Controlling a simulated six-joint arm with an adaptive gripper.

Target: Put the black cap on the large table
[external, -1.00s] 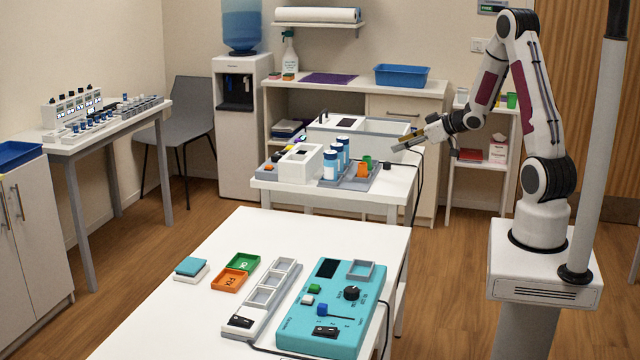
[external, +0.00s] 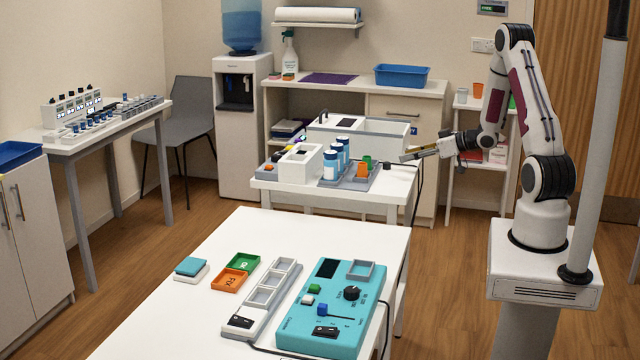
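A small black piece, which looks like the black cap (external: 386,165), sits at the right end of the grey tray on the smaller white table (external: 400,180). A green cap (external: 367,159) and an orange cap (external: 362,171) are just left of it. My gripper (external: 403,156) points left, level, at the right edge of that table, close to the black piece in the picture. It appears apart from the black piece, and I see nothing held. The fingers are too small to tell open from shut. The large table (external: 335,232) stands in front.
Blue-and-white bottles (external: 330,168) and a white device (external: 299,164) stand left of the caps. A teal control box (external: 330,308), a grey slotted rack (external: 262,300) and orange and green trays (external: 229,281) lie on the large table.

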